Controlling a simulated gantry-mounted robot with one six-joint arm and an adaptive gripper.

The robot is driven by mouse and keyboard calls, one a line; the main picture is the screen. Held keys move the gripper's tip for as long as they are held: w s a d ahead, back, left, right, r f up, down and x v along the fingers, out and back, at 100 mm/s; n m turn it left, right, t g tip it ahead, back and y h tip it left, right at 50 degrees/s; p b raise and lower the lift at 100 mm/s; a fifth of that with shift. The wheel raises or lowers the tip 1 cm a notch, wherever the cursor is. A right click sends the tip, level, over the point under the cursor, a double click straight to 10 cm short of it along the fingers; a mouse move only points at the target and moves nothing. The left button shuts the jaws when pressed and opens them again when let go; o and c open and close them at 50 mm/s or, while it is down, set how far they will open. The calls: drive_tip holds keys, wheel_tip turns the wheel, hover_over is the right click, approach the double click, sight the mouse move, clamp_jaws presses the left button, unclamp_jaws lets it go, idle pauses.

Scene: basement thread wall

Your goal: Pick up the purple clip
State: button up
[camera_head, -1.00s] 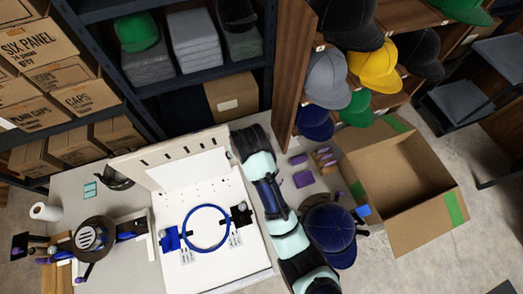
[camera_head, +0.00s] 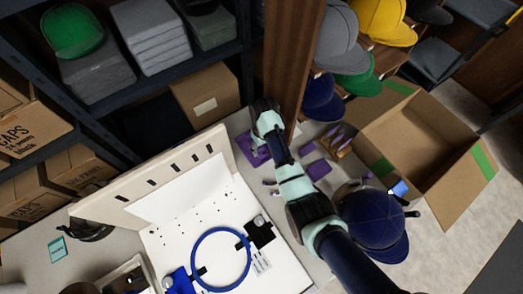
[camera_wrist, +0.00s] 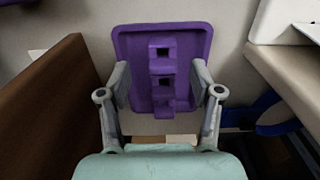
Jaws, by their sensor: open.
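The purple clip (camera_wrist: 163,40) fills the upper middle of the wrist view. It is a squarish plate with a raised centre block that has dark openings. My gripper (camera_wrist: 160,82) is open, with one grey finger at each side of the clip's lower part. I cannot tell whether the fingers touch it. In the head view a purple piece (camera_head: 247,152) shows beside the far end of my arm, partly covered by it. It looks like the same clip. My fingertips are hidden in that view.
Purple pieces (camera_head: 319,170) and a small brown rack (camera_head: 337,144) lie right of my arm. A wooden post (camera_head: 292,60) stands close behind. A white board with a blue hoop (camera_head: 221,260) is at left. A navy cap (camera_head: 372,218) and cardboard box (camera_head: 430,140) are at right.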

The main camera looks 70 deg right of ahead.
drive_tip(key=f+b, duration=0.1)
drive_tip(key=f, duration=0.3)
drive_tip(key=shift+w+f+b, duration=0.2)
drive_tip(key=shift+f+b, duration=0.05)
drive_tip(key=shift+b, duration=0.15)
drive_tip(key=shift+r, duration=0.1)
drive_tip(key=c, duration=0.9)
drive_tip(key=shift+o, duration=0.2)
wheel_tip(320, 180, up, 20)
drive_tip(key=p, duration=0.9)
wheel_tip(320, 180, up, 16)
drive_tip(key=r+p, duration=0.1)
drive_tip(key=p, duration=1.8)
hover_over(262, 152)
drive_tip(key=s+a+p, duration=0.4)
drive_tip(key=s, duration=0.5)
drive_tip(key=s+a+p, duration=0.4)
drive_tip(key=s+p, duration=0.1)
drive_tip(key=s, duration=0.5)
drive_tip(key=s+a+p, duration=0.4)
drive_tip(key=s, duration=0.6)
drive_tip(key=shift+f, duration=0.4)
